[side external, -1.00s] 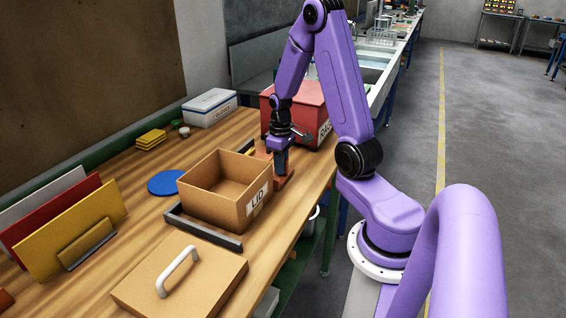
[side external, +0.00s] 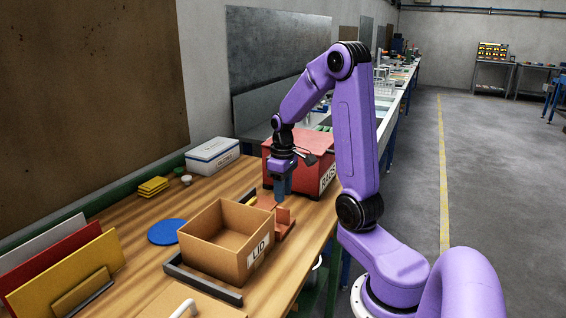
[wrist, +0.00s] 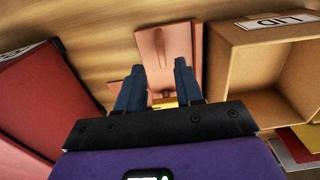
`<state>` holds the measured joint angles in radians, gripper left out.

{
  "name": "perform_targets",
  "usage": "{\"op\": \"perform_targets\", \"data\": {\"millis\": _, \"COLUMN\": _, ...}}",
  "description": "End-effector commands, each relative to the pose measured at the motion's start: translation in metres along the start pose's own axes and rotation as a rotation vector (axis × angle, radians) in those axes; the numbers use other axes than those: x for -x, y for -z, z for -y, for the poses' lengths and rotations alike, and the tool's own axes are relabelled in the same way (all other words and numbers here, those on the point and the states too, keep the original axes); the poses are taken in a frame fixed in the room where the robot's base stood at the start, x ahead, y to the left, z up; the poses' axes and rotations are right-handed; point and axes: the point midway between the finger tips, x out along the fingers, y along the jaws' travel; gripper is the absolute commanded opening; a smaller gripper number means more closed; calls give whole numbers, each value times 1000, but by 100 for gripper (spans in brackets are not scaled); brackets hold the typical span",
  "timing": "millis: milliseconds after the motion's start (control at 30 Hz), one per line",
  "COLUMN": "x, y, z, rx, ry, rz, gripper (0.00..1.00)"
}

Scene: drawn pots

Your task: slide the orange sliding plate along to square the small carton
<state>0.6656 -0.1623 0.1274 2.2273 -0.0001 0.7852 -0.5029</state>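The orange sliding plate (side external: 287,230) lies on the wooden table at the carton's right far side, with a small upright part on it. It also shows in the wrist view (wrist: 152,45) between and beyond my fingers. The small carton (side external: 225,262) is an open brown box with a LID label, close beside the plate. It is at the right of the wrist view (wrist: 222,70). My gripper (side external: 282,194) points down above the plate. In the wrist view, its fingers (wrist: 159,66) are apart with nothing held between them.
A dark angled rail (side external: 205,281) runs along the carton's near side. A red crate (side external: 300,150) stands close behind my gripper. A flat lid with a white handle (side external: 183,309) lies in front. A blue disc (side external: 166,232) and upright boards (side external: 70,270) are at left.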

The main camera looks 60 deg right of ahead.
Motion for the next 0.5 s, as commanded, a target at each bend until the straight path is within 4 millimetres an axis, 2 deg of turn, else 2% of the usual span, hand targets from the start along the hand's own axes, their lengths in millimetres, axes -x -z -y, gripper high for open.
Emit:
{"op": "perform_targets", "data": {"millis": 100, "x": 27, "y": 1, "z": 0, "rx": 0, "ry": -4, "rz": -7, "gripper": 36}}
{"op": "perform_targets", "data": {"millis": 300, "x": 64, "y": 1, "z": 0, "rx": 1, "ry": -3, "rz": -5, "gripper": 36}}
{"op": "perform_targets", "data": {"millis": 500, "x": 86, "y": 0, "z": 0, "rx": 0, "ry": -1, "rz": -2, "gripper": 36}}
